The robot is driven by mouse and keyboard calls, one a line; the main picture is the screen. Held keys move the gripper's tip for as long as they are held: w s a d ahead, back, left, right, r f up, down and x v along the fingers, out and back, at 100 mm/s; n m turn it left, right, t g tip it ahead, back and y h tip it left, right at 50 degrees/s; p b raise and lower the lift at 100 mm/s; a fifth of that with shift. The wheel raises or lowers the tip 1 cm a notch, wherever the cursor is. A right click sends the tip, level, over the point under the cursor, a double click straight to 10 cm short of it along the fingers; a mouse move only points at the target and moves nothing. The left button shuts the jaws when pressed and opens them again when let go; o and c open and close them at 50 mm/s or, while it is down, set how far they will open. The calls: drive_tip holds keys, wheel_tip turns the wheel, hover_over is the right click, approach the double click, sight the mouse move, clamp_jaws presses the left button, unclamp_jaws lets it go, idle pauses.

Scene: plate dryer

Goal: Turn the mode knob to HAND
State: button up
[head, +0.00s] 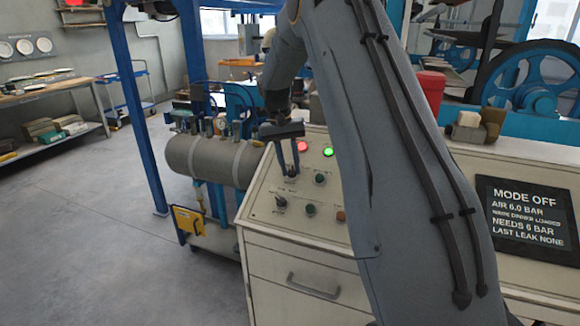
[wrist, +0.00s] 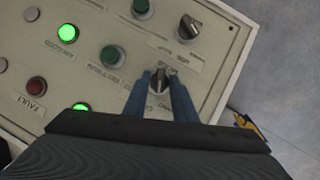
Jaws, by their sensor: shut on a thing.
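A dark knob with a pale pointer line (wrist: 159,84) stands on the cream control panel (head: 255,190). My gripper (head: 290,174) reaches down over the panel's upper left part. Its two blue fingers are shut on this knob, one on each side, as the wrist view (wrist: 161,90) shows. A second dark knob (head: 280,203) is nearer the panel's front edge, apart from my gripper; it also shows in the wrist view (wrist: 188,27). The lettering around both knobs is too blurred to read surely. A black display (head: 525,215) reads MODE OFF, AIR 6.0 BAR.
Green buttons (head: 320,179) and lit green (head: 328,152) and red (head: 302,147) lamps sit close to the gripped knob. A grey tank (head: 205,158) stands just left of the panel. My arm covers the panel's right part. The floor at left is clear.

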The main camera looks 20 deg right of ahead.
drive_tip(key=n, duration=0.1)
drive_tip(key=n+h, duration=0.2)
drive_tip(key=n, duration=0.1)
drive_tip(key=shift+w+a+g, duration=0.1)
drive_tip(key=shift+a+g, duration=0.15)
drive_tip(key=shift+g, duration=0.05)
idle(0.5)
drive_tip(key=o, duration=0.7)
drive_tip(key=b+v, duration=0.2)
drive_tip(key=v, duration=0.5)
drive_tip(key=shift+a+r+b, duration=0.2)
drive_tip(key=shift+r+b, duration=0.15)
drive_tip(key=shift+b, duration=0.05)
